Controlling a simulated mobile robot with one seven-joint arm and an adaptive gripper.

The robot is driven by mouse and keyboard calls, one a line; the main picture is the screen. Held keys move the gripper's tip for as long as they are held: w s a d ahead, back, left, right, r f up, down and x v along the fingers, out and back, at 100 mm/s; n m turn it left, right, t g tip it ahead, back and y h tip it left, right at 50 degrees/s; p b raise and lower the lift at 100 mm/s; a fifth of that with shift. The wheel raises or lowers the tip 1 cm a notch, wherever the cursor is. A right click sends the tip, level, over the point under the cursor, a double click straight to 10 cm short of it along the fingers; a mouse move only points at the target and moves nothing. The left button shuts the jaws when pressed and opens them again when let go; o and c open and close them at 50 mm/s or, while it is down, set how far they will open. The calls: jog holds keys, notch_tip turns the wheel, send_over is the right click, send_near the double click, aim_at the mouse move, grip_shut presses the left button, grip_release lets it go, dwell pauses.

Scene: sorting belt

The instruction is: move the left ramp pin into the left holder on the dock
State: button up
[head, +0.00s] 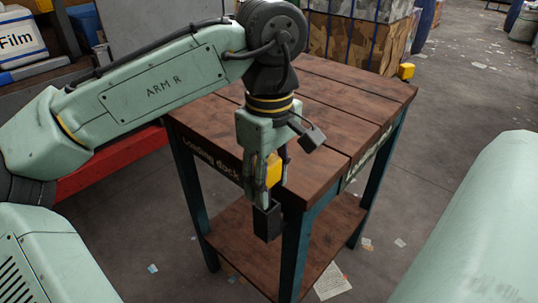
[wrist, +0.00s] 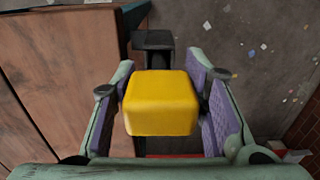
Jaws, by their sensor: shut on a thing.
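The left ramp pin shows as a yellow block-shaped head (head: 274,170) at the dock's near corner. My gripper (head: 268,188) points down there and is shut on the pin. In the wrist view the yellow pin head (wrist: 160,103) sits between the two purple-padded fingers of my gripper (wrist: 162,88). A black, box-like left holder (head: 267,221) is just below the fingers, by the dock's front edge. A dark part (wrist: 153,40) shows beyond the pin in the wrist view. The pin's lower end is hidden, so I cannot tell whether it is inside the holder.
The wooden loading dock table (head: 340,97) has a clear top and a lower shelf (head: 325,235). Another yellow piece (head: 406,71) is at its far right corner. Strapped bales (head: 350,45) stand behind. Paper scraps lie on the floor.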

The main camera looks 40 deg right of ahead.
jog(key=shift+f+b, duration=0.8)
jog(key=shift+f, duration=0.95)
jog(key=o, duration=1.5)
jog(key=shift+r, duration=0.15)
notch_tip(320, 180, up, 12)
jog(key=shift+f, duration=0.1)
jog(key=shift+d, duration=0.1)
